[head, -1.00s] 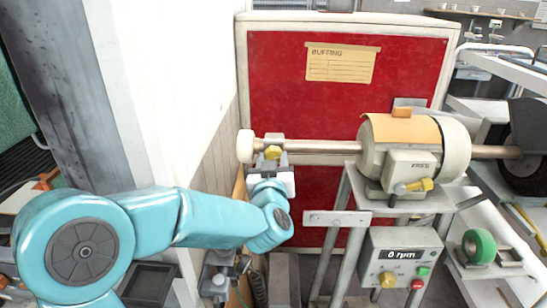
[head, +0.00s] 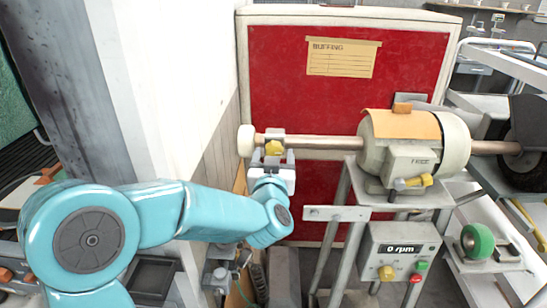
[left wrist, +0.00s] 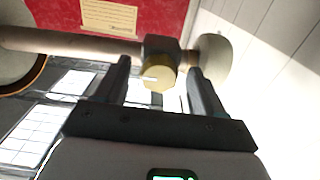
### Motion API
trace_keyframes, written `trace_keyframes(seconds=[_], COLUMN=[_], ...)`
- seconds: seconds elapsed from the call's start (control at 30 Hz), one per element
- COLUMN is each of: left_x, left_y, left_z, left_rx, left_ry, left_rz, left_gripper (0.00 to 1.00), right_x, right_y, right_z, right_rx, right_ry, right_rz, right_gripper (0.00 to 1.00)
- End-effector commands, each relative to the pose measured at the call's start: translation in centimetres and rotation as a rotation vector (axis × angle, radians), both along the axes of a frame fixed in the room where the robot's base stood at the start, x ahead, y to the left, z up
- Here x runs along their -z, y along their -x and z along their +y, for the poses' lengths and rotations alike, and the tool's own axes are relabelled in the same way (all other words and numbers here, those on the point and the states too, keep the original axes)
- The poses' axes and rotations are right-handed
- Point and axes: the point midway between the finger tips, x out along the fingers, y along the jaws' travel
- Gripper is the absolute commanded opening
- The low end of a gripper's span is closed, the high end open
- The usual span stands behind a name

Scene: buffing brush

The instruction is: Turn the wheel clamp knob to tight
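The yellow wheel clamp knob (head: 274,147) sits on a dark clamp block near the left end of the buffer's shaft, beside a pale round end piece (head: 246,141). My left gripper (head: 275,161) is just below the knob. In the left wrist view its two fingers (left wrist: 158,68) stand either side of the knob, with a visible gap on each side. It is open and holds nothing. My right gripper is not in view.
The buffer motor (head: 445,150) stands on a metal stand at right, with a yellow-handled switch (head: 418,181). Below it a control box (head: 400,255) reads 0 rpm. A red panel (head: 410,80) is behind the shaft. A white wall (head: 190,70) stands close on the left.

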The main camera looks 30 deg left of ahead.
Motion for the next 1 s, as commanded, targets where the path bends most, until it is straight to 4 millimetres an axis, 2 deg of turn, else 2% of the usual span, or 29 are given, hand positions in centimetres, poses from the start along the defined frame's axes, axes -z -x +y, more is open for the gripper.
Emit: trace_keyframes(seconds=[0.23, 0.37, 0.8, 1.0], left_x=[-0.1, 0.0, -0.1, -0.2], left_y=[0.1, 1.1, 10.5, 13.2], left_z=[-0.1, -0.8, -6.6, -8.2], left_rx=[0.0, 0.001, 0.006, 0.003], left_ry=[0.001, 0.001, 0.002, 0.001], left_rz=[-0.003, -0.004, -0.005, -0.004], left_gripper=[0.69, 0.69, 0.69, 0.69], right_x=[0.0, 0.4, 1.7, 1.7], right_y=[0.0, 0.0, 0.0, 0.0], right_z=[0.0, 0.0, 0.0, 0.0], right_rx=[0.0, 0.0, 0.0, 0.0], right_ry=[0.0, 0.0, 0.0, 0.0], right_rz=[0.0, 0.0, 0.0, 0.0], right_gripper=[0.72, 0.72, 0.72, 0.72])
